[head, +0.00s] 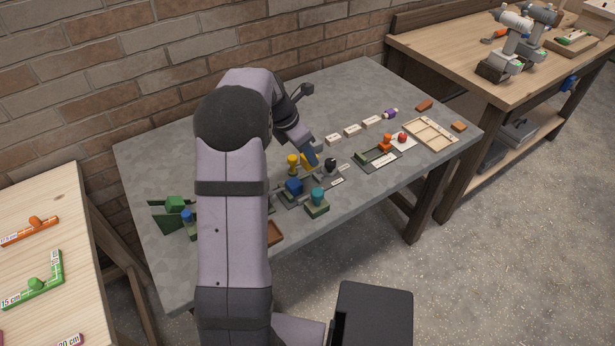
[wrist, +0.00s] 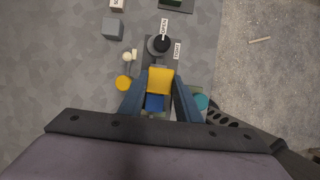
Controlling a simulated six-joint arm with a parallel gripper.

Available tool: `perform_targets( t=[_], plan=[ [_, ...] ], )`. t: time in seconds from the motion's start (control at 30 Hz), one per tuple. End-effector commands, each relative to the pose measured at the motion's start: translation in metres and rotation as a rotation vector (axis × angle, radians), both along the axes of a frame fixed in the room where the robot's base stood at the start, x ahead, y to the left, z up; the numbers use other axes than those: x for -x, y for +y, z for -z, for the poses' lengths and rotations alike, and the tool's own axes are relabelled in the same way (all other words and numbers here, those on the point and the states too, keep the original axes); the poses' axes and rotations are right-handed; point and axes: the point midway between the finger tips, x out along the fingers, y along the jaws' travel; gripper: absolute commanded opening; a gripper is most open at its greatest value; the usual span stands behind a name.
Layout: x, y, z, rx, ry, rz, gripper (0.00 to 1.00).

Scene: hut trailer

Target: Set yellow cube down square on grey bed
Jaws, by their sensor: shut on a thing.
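The yellow cube (wrist: 160,82) is between the two blue fingers of my gripper (wrist: 160,94) in the wrist view. In the head view the yellow cube (head: 306,159) shows partly behind my gripper (head: 312,162), above the table's middle. A dark grey fixture plate (wrist: 149,57) runs beneath it, probably the grey bed. A blue block (wrist: 154,103) shows just below the cube in the wrist view and on the fixture in the head view (head: 293,187). The gap under the cube is hidden, so I cannot tell whether it touches the bed.
A yellow cylinder (wrist: 124,83) stands close left of my fingers, and a teal cylinder (wrist: 202,101) close right. A grey cube (wrist: 113,28) sits farther off. A wooden tray (head: 431,134) lies at the right.

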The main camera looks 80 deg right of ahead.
Motion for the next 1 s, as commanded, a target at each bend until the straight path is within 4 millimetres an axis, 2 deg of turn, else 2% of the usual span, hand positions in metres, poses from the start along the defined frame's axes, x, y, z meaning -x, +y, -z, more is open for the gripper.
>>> perform_targets(
  t=[0.1,0.23,0.57,0.83,1.0],
  plan=[
    [0.0,0.001,0.02,-0.005,0.001,0.001,0.09],
    [0.0,0.001,0.035,-0.003,0.0,0.0,0.09],
    [0.0,0.001,0.047,-0.002,0.001,0.001,0.09],
    [0.0,0.001,0.075,-0.004,0.001,-0.001,0.09],
    [0.0,0.0,0.08,0.001,-0.001,0.001,0.09]
  ],
)
